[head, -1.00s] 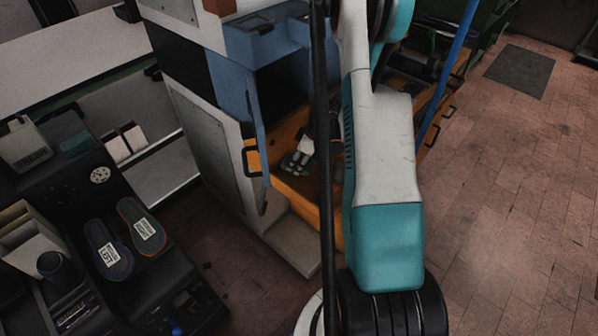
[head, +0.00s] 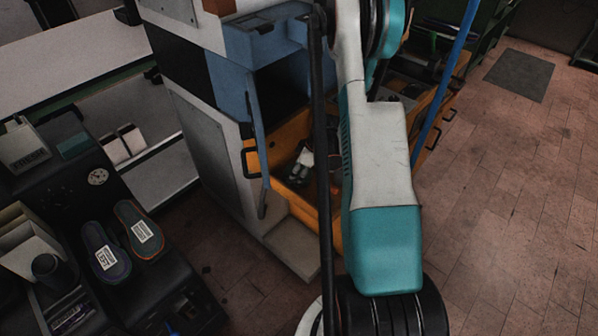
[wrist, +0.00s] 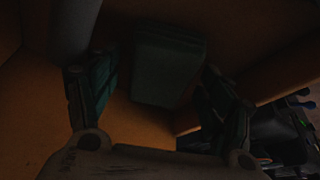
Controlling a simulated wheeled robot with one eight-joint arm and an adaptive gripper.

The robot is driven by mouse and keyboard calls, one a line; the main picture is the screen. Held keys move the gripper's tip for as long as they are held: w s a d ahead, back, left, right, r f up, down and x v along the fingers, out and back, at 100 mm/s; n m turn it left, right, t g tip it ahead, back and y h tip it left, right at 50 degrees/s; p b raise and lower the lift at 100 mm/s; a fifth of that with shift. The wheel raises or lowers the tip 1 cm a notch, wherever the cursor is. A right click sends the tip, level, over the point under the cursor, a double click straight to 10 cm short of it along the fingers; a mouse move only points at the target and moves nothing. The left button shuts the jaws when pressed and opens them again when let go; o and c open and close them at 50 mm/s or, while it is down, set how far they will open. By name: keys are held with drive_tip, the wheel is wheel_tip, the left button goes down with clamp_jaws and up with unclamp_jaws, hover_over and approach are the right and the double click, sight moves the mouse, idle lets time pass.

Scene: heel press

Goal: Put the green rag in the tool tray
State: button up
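A dark green folded block, which looks like the green rag (wrist: 168,65), lies on the orange surface in the wrist view. My gripper (wrist: 160,85) is open, its two fingers spread to either side of the rag's near end. The rag is beyond and between the fingers, with gaps on both sides. In the head view my gripper (head: 301,163) is inside the orange compartment, partly behind my arm, and the rag cannot be made out there. I cannot identify the tool tray for sure; dark tools (wrist: 285,135) show at right in the wrist view.
Orange walls enclose the space around my gripper. A blue machine (head: 278,45) with an open door (head: 258,125) stands beside it. Two labelled insoles (head: 138,230) lie on the dark bench at left.

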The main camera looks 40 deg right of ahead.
drive_tip(key=p+v, duration=0.4)
drive_tip(key=v, duration=0.8)
drive_tip(key=shift+r, duration=0.15)
drive_tip(key=shift+d, duration=0.1)
